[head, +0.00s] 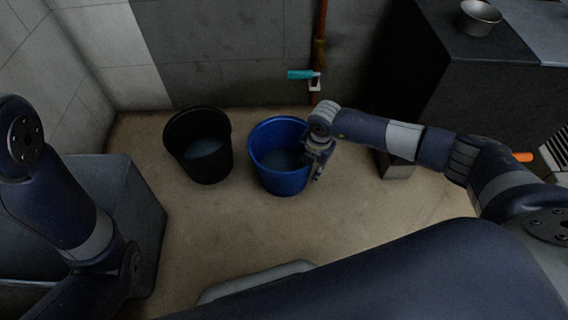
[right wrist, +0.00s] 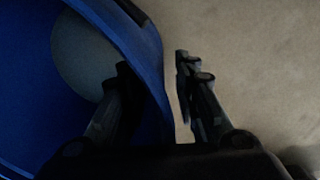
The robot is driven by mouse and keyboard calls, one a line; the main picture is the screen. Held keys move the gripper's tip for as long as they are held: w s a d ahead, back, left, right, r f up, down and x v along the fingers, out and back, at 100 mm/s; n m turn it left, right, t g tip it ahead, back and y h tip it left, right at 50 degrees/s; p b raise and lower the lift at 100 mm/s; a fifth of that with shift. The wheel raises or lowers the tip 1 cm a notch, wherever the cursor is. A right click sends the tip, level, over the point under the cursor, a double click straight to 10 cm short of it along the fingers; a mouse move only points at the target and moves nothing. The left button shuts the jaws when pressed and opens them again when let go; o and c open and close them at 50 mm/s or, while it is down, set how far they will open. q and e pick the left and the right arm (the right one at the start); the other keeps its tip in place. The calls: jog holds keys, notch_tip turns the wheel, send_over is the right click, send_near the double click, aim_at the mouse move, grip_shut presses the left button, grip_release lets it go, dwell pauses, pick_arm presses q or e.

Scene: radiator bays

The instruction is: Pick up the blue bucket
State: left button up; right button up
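The blue bucket (head: 279,184) stands upright on the floor near the back wall, with something grey inside, perhaps water. My right gripper (head: 316,168) is at the bucket's right rim, pointing down. In the right wrist view the bucket (right wrist: 25,85) fills the left side. There my right gripper (right wrist: 153,72) straddles the bucket wall, one finger inside and one outside. The fingers are apart, and a narrow gap shows between the outer finger and the wall. My left arm is at the left of the head view, but its gripper is out of view.
A black bucket (head: 199,166) stands just left of the blue one. A pipe with a teal-handled valve (head: 301,75) runs up the back wall. A dark cabinet (head: 480,80) with a metal bowl (head: 480,17) stands right. A grey bin (head: 145,215) is at left.

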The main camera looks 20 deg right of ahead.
grip_shut()
jog(key=shift+w+r, duration=0.15)
jog(key=shift+r, duration=0.05)
jog(key=shift+r, duration=0.1)
